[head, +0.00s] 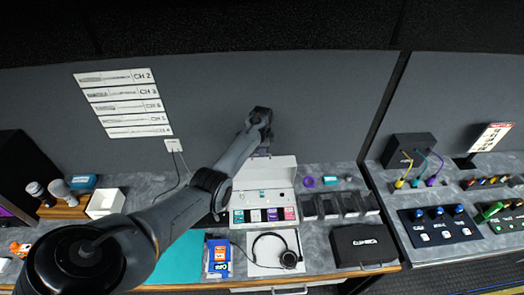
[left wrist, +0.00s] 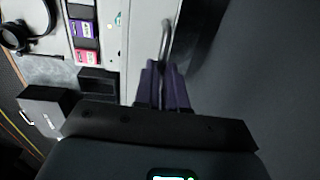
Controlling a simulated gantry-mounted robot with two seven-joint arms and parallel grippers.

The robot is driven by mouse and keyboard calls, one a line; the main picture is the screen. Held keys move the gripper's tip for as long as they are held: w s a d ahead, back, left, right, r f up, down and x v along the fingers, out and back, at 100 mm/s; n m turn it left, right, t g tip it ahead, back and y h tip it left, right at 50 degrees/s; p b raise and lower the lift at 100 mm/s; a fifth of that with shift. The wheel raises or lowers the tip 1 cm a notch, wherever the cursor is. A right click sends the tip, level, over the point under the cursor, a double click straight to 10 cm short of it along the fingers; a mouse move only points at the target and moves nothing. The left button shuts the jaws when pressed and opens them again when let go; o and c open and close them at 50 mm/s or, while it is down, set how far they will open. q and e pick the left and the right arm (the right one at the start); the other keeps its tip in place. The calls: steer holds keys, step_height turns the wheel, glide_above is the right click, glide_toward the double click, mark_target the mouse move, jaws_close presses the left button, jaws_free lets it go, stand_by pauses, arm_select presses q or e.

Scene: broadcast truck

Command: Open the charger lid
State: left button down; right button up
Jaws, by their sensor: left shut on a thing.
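The white charger (head: 237,203) stands on the desk with a row of coloured battery packs in its front. Its white lid (head: 280,172) is raised and stands tilted up at the back of the charger. My left gripper (head: 262,151) is at the lid's top edge, its arm crossing in front of the charger's left side. In the left wrist view its purple fingers (left wrist: 163,88) are shut on a thin grey part of the lid, and the charger (left wrist: 113,30) shows to their left. The exact contact is partly hidden. My right gripper is not in view.
A headset (head: 288,258) lies on a white sheet in front of the charger. Dark empty cradles (head: 350,204) and a black case (head: 362,246) are to its right. The grey wall (head: 320,110) rises close behind the lid. A blue box (head: 218,256) lies front left.

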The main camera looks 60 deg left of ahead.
arm_select(q)
steer(key=c, duration=1.2)
jaws_free()
steer(key=shift+f, duration=0.1)
steer(key=shift+a, duration=0.1)
step_height(320, 180, up, 11)
steer(key=b, duration=0.1)
steer(key=shift+s+d, duration=0.15)
steer(key=shift+d, duration=0.2)
